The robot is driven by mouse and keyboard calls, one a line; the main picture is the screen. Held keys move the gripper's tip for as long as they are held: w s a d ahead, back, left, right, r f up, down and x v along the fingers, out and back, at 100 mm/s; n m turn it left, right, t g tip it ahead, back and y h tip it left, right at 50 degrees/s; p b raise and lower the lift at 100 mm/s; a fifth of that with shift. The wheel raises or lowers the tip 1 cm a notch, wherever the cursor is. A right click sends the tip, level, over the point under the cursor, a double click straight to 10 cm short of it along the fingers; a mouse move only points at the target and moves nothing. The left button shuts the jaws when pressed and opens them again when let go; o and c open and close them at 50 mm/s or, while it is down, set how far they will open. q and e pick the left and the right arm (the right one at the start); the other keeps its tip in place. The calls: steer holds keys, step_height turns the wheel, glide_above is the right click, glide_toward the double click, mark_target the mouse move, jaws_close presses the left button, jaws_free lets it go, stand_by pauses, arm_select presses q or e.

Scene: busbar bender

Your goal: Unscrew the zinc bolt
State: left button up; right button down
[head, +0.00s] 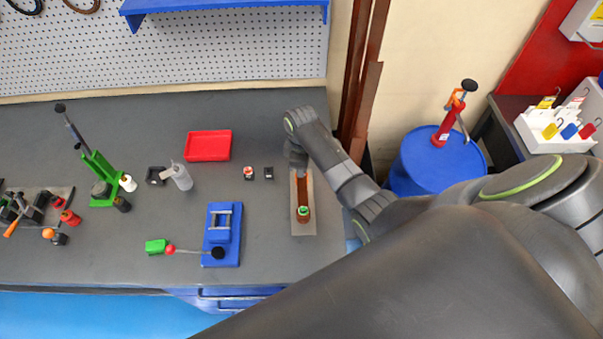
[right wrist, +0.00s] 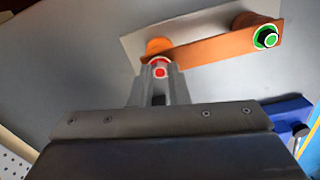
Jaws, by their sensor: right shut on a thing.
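A copper bar (head: 302,190) lies on a light plate (head: 303,229) on the bench. Its near end carries a green ring with a dark bolt head in it (head: 303,211), which also shows in the right wrist view (right wrist: 266,37). My right gripper (head: 297,163) is over the bar's far end and covers it in the head view. In the right wrist view its fingers (right wrist: 160,76) are shut on a red-ringed bolt (right wrist: 160,66) at that end. The bolt's metal is mostly hidden, so I cannot tell its finish. My left gripper is out of view.
Left of the plate are two small blocks (head: 249,173), a red tray (head: 208,146) and a blue fixture (head: 222,234). A green lever tool (head: 100,178) stands further left. A blue drum (head: 437,166) with a red tool (head: 449,121) is right of the bench.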

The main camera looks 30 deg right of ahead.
steer(key=n, duration=0.5)
stand_by(0.3)
steer(key=shift+n, duration=0.6)
steer(key=n, duration=0.6)
steer(key=shift+n, duration=0.3)
